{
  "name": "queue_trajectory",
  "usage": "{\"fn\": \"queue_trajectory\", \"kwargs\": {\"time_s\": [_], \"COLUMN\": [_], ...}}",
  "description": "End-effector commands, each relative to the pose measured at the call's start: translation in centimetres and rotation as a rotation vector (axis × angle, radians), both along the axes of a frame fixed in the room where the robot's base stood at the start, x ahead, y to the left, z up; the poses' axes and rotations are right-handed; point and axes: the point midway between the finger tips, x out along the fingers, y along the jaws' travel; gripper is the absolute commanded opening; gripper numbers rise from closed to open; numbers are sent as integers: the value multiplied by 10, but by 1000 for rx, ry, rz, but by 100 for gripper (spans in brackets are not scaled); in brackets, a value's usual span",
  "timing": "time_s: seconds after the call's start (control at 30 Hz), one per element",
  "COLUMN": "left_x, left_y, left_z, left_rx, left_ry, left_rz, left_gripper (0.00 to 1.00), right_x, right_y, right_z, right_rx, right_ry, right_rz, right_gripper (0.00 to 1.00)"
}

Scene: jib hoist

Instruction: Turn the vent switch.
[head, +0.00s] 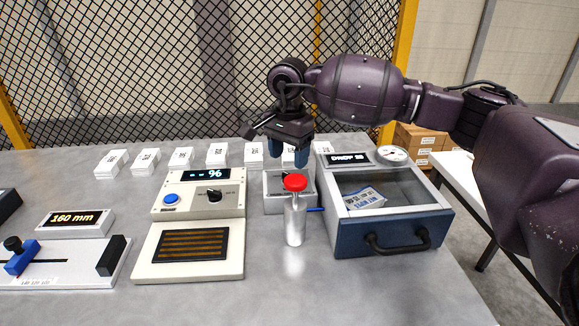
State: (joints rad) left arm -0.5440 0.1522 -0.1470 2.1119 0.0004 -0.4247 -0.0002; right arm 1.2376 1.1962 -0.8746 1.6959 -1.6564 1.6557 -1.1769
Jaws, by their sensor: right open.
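A black rotary knob (214,195) sits on a sloped white panel (167,209), right of a round blue button (171,199) and below a display (208,175) that reads about 96. Its label is too small to read, so I cannot confirm that it is the vent switch. My right gripper (294,160) is open and points down, with blue fingers, above a small grey open box (272,206). It is to the right of the knob, apart from it, and holds nothing. My left gripper is not in view.
A silver cylinder with a red cap (295,218) stands below my right gripper. A glass-topped drawer box (385,240) with a black handle is at right. A dark slatted plate (187,245) lies before the knob panel. A slider unit (60,262) is at left; white cards line the back.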

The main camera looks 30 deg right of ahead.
Motion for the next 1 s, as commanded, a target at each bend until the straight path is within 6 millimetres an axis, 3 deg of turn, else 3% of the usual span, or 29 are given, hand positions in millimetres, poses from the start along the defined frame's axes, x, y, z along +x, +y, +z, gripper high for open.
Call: {"fn": "queue_trajectory", "kwargs": {"time_s": [0.1,0.33,1.0], "left_x": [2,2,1], "left_y": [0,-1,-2], "left_z": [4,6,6], "left_rx": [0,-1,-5], "left_ry": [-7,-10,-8], "left_rz": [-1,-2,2], "left_gripper": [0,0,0], "right_x": [0,0,0], "right_y": [0,0,0], "right_z": [25,53,60], "right_rx": [0,1,0], "right_ry": [-4,-3,0], "right_rz": [0,0,0], "right_gripper": [62,62,62]}}
